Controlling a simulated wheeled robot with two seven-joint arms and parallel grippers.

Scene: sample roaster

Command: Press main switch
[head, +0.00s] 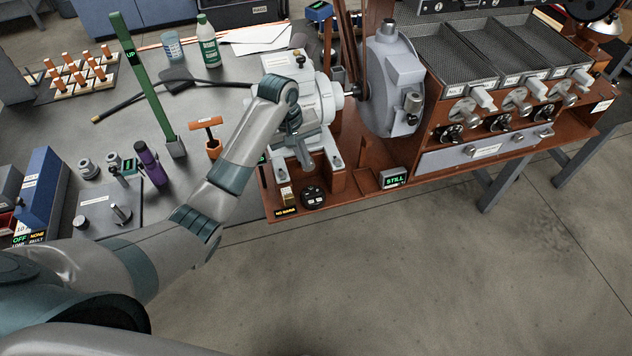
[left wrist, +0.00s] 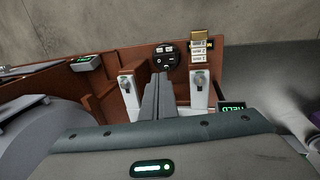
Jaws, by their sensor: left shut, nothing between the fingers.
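A small brass-coloured block (head: 287,195) stands at the front left corner of the brown machine base, behind a small display (head: 286,211) with amber letters that seem to read "NO MAINS". It looks like the main switch; in the left wrist view the block (left wrist: 199,47) bears small white labels. Beside it is a round black fitting (head: 313,196), which also shows in the left wrist view (left wrist: 165,54). My left gripper (head: 307,150) is shut and empty over the machine's white feet. In the left wrist view its fingertips (left wrist: 160,76) are apart from the block, just short of the black fitting. My right gripper is out of view.
A "STILL" display (head: 394,178) stands to the right on the base. The grey motor housing (head: 310,95) and round drum guard (head: 392,85) stand close behind my gripper. An orange-handled tool (head: 207,123) and a green post (head: 150,85) are to the left. The floor in front is clear.

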